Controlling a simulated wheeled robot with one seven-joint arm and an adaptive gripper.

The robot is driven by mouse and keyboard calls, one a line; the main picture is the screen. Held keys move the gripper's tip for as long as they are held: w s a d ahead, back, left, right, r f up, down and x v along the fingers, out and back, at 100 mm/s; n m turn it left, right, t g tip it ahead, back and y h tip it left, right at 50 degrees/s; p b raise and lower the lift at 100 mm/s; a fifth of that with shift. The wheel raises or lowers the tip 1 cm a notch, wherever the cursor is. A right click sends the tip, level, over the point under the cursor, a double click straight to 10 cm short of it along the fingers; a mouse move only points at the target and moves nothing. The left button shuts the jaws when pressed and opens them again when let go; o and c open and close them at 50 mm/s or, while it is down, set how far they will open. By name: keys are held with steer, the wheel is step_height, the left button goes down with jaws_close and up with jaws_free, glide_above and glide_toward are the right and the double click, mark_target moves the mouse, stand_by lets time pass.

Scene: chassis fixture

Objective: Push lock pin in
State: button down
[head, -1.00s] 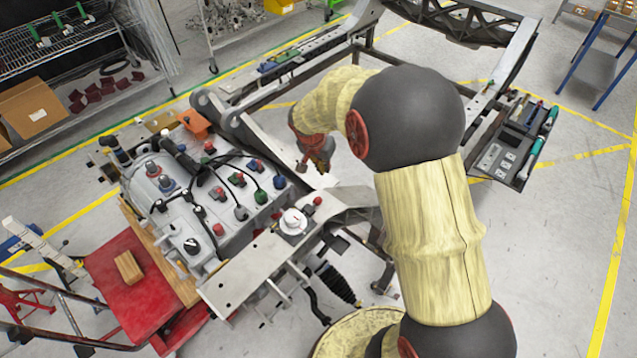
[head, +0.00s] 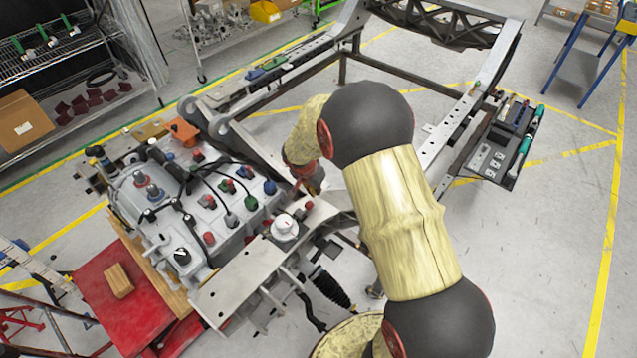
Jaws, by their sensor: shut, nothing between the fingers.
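My gripper (head: 311,181), red and dark, points down beside the far right end of the grey metal plate. My forearm partly covers it, and its fingertips are small in the picture; it looks shut with nothing held. A small red-topped knob (head: 308,206) stands on the plate just below the gripper, beside a round white dial (head: 284,226). I cannot tell for sure which part is the lock pin. Whether the gripper touches the knob or plate is not clear.
A grey housing (head: 222,228) with several red, blue and green caps and black cables lies left of the gripper. The chassis frame (head: 443,135) surrounds the far side. A tool tray (head: 498,165) hangs at right. A red cart (head: 95,290) holds a wooden block.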

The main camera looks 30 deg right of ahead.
steer(key=shift+s+a+f, duration=0.2)
steer(key=shift+s+a, duration=0.05)
steer(key=shift+a, duration=0.15)
steer(key=shift+s+a+f+b, duration=0.2)
steer(key=shift+a+b, duration=0.3)
steer(key=shift+b, duration=0.3)
steer(key=shift+s+a+r+b, duration=0.15)
steer(key=shift+s+a+b, duration=0.1)
steer(key=shift+a+b, duration=0.2)
steer(key=shift+w+d+r, duration=0.1)
